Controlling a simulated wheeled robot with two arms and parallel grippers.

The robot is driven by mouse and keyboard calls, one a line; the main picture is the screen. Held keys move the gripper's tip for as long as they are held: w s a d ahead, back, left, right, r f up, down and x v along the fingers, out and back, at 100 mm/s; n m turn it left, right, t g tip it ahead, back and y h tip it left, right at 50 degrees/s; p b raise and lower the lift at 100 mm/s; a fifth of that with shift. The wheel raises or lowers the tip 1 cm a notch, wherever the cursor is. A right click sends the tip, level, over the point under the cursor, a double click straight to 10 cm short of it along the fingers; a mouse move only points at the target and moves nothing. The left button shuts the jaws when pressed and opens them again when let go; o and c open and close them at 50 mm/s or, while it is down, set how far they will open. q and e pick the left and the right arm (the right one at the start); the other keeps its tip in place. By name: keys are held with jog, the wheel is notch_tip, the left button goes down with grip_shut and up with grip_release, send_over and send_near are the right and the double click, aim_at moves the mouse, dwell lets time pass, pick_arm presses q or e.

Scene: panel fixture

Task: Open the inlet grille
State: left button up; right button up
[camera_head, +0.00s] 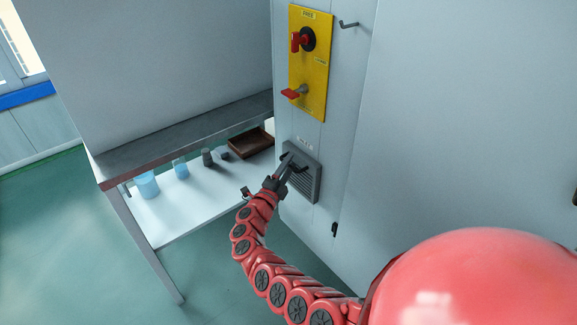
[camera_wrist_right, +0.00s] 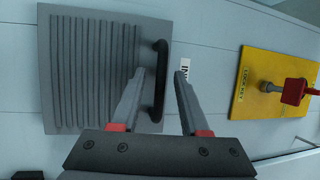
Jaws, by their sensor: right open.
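The inlet grille (camera_head: 308,184) is a grey slatted square low on the pale cabinet panel. It appears flat against the panel. It also shows in the right wrist view (camera_wrist_right: 88,75), with a dark bar handle (camera_wrist_right: 160,80) along its right edge. My right gripper (camera_head: 287,163) is in front of the grille. In the right wrist view, its two fingers (camera_wrist_right: 162,76) are apart, one on either side of the handle in the picture. Whether they touch the handle or how deep they reach cannot be told. My left gripper is not in view.
A yellow plate (camera_head: 322,65) with red switches sits above the grille. A small hook (camera_head: 348,25) is at its upper right. Left of the cabinet, a metal-edged bench (camera_head: 180,131) has a lower shelf (camera_head: 197,205) with blue containers and a brown tray (camera_head: 251,143).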

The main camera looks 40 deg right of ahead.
grip_shut()
dwell(1.3)
